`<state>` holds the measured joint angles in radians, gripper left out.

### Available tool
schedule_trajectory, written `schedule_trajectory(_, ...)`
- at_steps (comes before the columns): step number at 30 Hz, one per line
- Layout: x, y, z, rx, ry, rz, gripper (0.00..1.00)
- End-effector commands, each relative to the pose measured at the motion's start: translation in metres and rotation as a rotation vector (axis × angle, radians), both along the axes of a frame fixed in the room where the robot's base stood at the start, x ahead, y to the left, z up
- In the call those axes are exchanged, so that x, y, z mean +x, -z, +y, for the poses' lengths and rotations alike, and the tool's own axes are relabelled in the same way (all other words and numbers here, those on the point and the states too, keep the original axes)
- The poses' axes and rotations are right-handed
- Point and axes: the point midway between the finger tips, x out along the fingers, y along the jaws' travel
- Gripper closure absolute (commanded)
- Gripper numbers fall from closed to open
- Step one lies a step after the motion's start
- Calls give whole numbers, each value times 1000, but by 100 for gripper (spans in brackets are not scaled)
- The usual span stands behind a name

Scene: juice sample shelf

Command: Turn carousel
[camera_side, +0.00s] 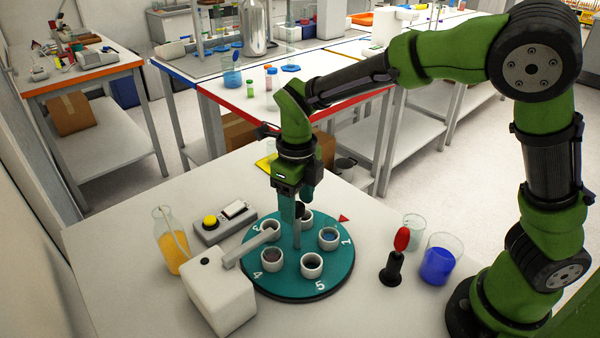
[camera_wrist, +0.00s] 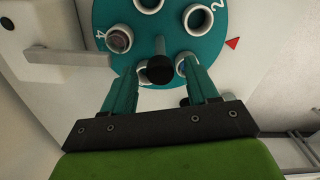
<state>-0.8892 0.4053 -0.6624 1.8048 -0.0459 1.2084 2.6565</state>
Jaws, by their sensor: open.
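The round teal carousel (camera_side: 333,279) lies on the white table, with numbered white cups around it. It also shows in the wrist view (camera_wrist: 140,22). A central post with a black knob (camera_wrist: 160,70) rises from it; the knob shows between my fingers in the wrist view. My gripper (camera_side: 297,240) points down over the carousel's middle. In the wrist view my gripper (camera_wrist: 158,82) has its two teal fingers apart, one on each side of the knob. I cannot tell whether either finger touches it. A red triangle (camera_side: 344,219) on the table sits just outside the rim and also shows in the wrist view (camera_wrist: 233,43).
A white box (camera_side: 218,295) reaches an arm over the carousel. A button box (camera_side: 218,226) and orange flask (camera_side: 173,255) stand left. A red-topped black holder (camera_side: 393,270), clear beaker (camera_side: 413,232) and blue-filled beaker (camera_side: 438,265) stand right.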

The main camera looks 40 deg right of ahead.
Motion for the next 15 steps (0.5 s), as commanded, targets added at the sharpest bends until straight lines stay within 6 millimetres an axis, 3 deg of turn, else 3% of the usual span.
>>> schedule_trajectory(9, 0, 3, 0, 0, 0, 0, 41)
schedule_trajectory(15, 0, 3, 0, 0, 0, 0, 70)
